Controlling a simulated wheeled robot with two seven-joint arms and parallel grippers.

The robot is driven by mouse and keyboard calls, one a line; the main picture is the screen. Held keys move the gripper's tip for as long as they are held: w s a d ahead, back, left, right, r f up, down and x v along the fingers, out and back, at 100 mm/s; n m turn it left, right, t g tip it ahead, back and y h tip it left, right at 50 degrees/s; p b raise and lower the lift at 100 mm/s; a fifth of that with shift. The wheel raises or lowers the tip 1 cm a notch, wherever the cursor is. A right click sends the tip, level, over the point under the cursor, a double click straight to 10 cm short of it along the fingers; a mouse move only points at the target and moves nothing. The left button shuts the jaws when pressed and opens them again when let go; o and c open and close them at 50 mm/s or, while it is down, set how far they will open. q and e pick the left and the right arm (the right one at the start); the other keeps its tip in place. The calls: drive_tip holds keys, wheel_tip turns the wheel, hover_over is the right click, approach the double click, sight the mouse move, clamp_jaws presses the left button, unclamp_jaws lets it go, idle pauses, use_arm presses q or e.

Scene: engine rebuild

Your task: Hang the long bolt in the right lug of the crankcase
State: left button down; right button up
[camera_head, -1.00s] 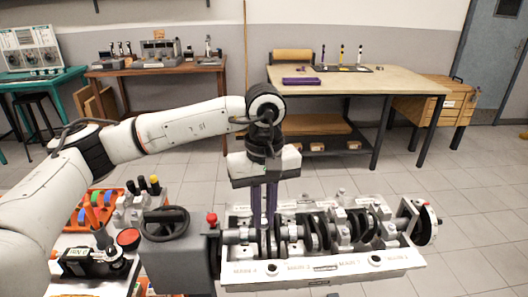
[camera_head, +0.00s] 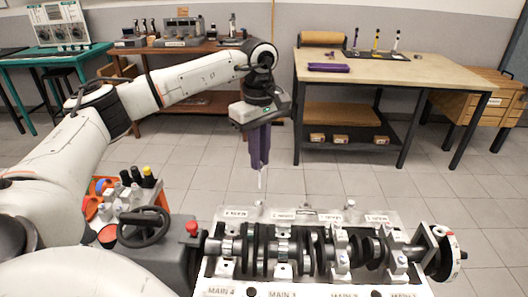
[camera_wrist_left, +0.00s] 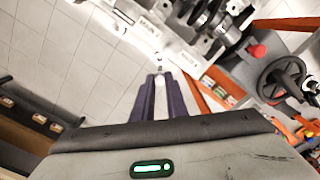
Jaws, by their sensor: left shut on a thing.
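The crankcase (camera_head: 220,213) lies at the lower right of the head view, with the crankshaft (camera_head: 283,250) in it; part of it shows at the top of the wrist view (camera_wrist_left: 146,40). My left gripper (camera_head: 260,166) points down and appears above the crankcase's far edge. Its purple fingers are shut on the long bolt (camera_head: 261,181), whose thin light end sticks out below the fingertips. In the wrist view the bolt's end (camera_wrist_left: 159,68) shows small beyond the fingertips. The fingers hide the rest of it. I cannot clearly make out the right lug. My right gripper is out of view.
A grey housing with a black handwheel (camera_head: 145,226) and red knob (camera_head: 192,228) stands left of the crankcase. A cart with tools and an orange tray (camera_head: 97,187) is beyond it. Workbenches (camera_head: 410,70) stand at the back. Bare floor (camera_head: 210,165) lies between.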

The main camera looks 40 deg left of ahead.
use_arm(q)
drive_tip(key=shift+f, duration=0.5)
wheel_tip(320, 180, down, 4)
drive_tip(key=b, duration=0.3)
drive_tip(key=shift+f+b, duration=0.2)
drive_tip(key=shift+b, duration=0.15)
drive_tip(key=shift+d, duration=0.1)
wheel_tip(320, 180, down, 7)
drive_tip(key=b, duration=0.3)
idle(4.7)
drive_tip(key=c, duration=2)
unclamp_jaws()
drive_tip(key=shift+r, duration=0.15)
drive_tip(key=shift+r+p, duration=0.55)
drive_tip(key=shift+r, duration=0.05)
